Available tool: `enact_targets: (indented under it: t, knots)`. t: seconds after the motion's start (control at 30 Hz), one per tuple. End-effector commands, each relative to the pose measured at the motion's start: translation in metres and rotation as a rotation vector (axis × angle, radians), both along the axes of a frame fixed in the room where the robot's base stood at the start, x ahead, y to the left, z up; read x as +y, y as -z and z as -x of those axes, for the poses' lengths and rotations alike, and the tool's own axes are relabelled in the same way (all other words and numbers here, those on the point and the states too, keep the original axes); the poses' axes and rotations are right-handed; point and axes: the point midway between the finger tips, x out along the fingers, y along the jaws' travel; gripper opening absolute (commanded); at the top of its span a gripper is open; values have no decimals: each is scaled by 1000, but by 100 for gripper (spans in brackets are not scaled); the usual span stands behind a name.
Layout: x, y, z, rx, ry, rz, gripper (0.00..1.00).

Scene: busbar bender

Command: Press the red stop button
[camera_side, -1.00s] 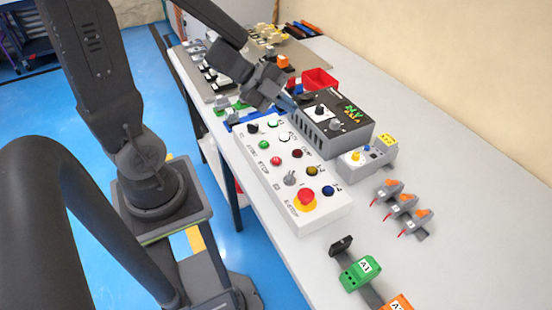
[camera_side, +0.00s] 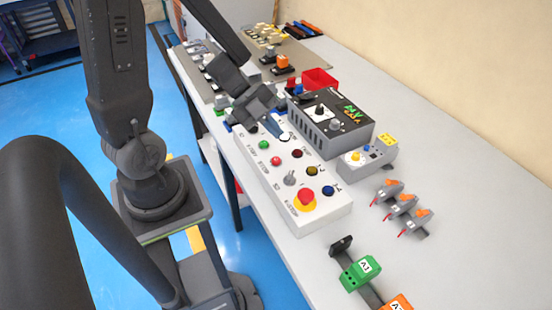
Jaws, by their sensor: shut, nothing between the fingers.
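The light grey control panel (camera_side: 325,217) lies on the table with several buttons and knobs on its top. A small red button (camera_side: 276,160) sits on it between a green button (camera_side: 263,145) and a grey toggle lever (camera_side: 290,178). A larger red mushroom button (camera_side: 305,197) on a yellow base is at the panel's near end. My gripper (camera_side: 277,131) is shut and empty. It is over the panel's far end, up the picture from the small red button and apart from it. It partly covers a white button and hides the far corner controls.
A dark box with a knob (camera_side: 335,125) stands close to the right of the panel. A small grey box with a yellow button (camera_side: 357,157), a red bin (camera_side: 319,79) and orange-and-grey connectors (camera_side: 402,207) are on the table.

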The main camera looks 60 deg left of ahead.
Motion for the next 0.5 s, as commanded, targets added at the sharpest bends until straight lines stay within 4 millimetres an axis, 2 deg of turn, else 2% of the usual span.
enact_targets:
  t: [0.23, 0.5]
  knots:
    - [0, 37, 1, 7, -3, 2, 0]
    - [0, 59, 0, 2, -1, 0, 0]
